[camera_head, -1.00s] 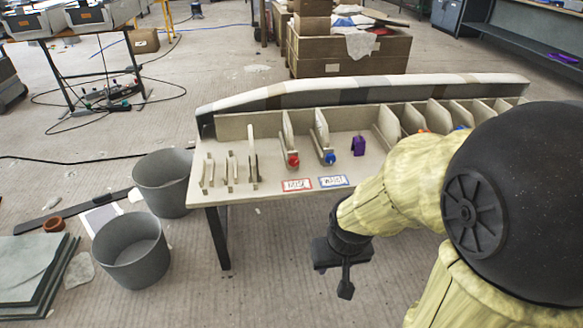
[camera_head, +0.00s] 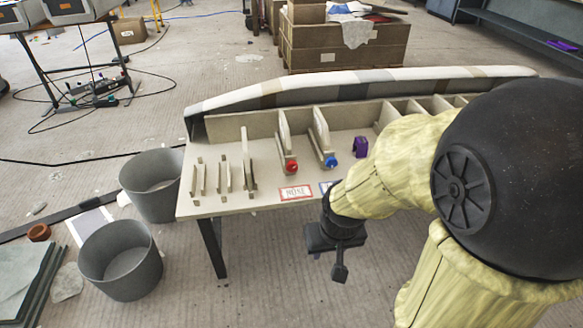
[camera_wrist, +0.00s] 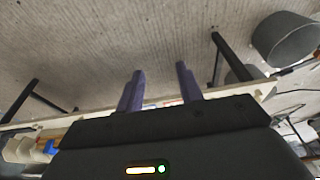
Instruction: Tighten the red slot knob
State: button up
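The red knob (camera_head: 291,168) sits at the front end of a slot divider on the long beige bench. A red-framed card (camera_head: 296,193) lies in front of it; its lettering looks like "NOSE" but is hard to read. My gripper (camera_head: 340,270) hangs in front of the bench's front edge, to the right of and nearer than the red knob, touching nothing. In the wrist view my gripper's two fingers (camera_wrist: 160,85) are well apart with nothing between them. The red knob cannot be made out in the wrist view.
A blue knob (camera_head: 330,161) and a purple piece (camera_head: 361,147) are right of the red knob. A blue-framed card (camera_head: 326,187) is partly hidden by my arm. Upright beige pieces (camera_head: 222,176) stand at the bench's left. Two grey buckets (camera_head: 121,262) stand on the floor left.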

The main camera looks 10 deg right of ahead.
dwell(0.4)
jog(key=shift+w, duration=0.15)
jog(key=o, duration=0.5)
jog(key=shift+a+f, duration=0.1)
jog(key=shift+a, duration=0.1)
jog(key=w+f+t+b, duration=0.2)
jog(key=w+f+t, duration=0.2)
jog(key=w, duration=0.3)
jog(key=w+f+n+t+b, duration=0.1)
jog(key=w+f+t+b, duration=0.1)
jog(key=w+f+t, duration=0.2)
jog(key=w+f+t+b, duration=0.1)
jog(key=w+f+t, duration=0.2)
jog(key=w+t, duration=0.4)
jog(key=w, duration=0.2)
jog(key=shift+w+f+n+b, duration=0.3)
jog(key=shift+w+f+b, duration=0.05)
jog(key=shift+f+b, duration=0.05)
jog(key=shift+w, duration=0.1)
